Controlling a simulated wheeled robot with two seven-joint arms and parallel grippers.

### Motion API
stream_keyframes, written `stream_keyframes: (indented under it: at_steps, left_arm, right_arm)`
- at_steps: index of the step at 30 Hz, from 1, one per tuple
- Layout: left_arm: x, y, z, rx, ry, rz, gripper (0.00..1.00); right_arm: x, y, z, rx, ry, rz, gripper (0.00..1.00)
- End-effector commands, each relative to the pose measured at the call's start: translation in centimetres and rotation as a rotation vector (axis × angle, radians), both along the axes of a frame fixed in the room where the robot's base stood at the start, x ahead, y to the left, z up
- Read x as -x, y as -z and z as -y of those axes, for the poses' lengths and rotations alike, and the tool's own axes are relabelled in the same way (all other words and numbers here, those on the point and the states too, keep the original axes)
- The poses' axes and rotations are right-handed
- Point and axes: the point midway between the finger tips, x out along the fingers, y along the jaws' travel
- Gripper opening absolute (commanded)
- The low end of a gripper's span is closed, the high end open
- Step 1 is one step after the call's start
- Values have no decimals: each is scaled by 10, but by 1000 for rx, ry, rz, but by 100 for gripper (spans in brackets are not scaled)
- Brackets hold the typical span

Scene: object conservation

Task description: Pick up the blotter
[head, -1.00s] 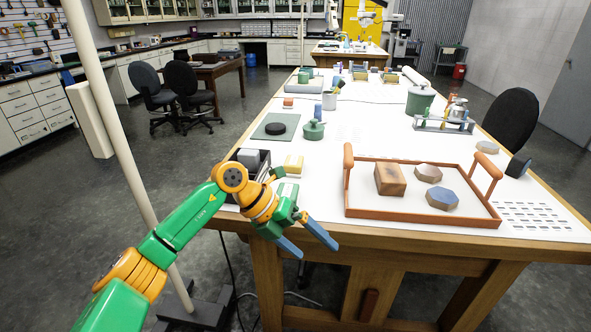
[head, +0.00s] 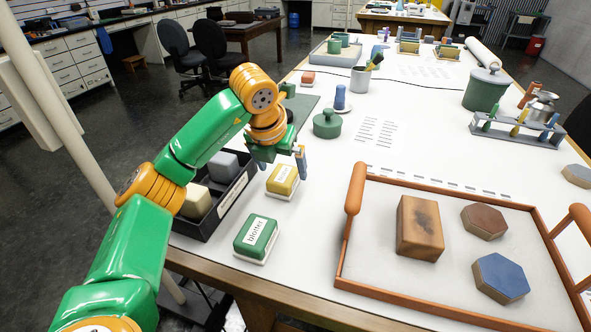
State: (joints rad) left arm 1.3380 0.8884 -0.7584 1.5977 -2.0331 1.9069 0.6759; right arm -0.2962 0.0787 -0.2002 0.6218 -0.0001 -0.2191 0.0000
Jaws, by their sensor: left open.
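The blotter (head: 256,238) is a small green block with a pale base and a white label reading "blotter". It rests on the white table top near the front left edge. My left gripper (head: 279,163) is open and empty, its blue fingers pointing down. It is above and behind the blotter, close to a yellow labelled block (head: 283,180), and apart from the blotter. Part of its jaw is hidden behind my own wrist. My right gripper is not in view.
A black box (head: 205,226) holding pale and grey blocks stands left of the blotter. A wooden tray (head: 343,243) with a brown block and two hexagonal pieces lies to the right. Clear white surface separates blotter and tray.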

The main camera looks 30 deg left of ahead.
Motion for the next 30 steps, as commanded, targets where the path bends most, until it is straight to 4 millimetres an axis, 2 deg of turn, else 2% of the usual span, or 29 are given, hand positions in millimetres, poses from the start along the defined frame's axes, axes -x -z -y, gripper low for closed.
stream_keyframes:
  at_steps: [5, 9, 16, 17, 25, 26, 30]
  left_arm:
    - [-20, 21, -6, 1, -1, -8, 100]
    - [-29, 44, -8, 1, 1, -5, 100]
    - [-31, 49, -8, 0, 2, -1, 100]
    - [-31, 49, -8, 1, 1, -1, 95]
    - [-30, 48, -8, 1, 1, -1, 22]
    - [-30, 48, -8, 1, 1, -1, 16]
    - [-31, 48, -8, 1, 1, -1, 16]
  right_arm:
    - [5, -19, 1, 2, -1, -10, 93]
    - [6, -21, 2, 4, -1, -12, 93]
    - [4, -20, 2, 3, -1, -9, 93]
    - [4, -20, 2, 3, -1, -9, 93]
    - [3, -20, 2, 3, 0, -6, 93]
    - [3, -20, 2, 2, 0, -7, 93]
    - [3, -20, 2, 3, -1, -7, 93]
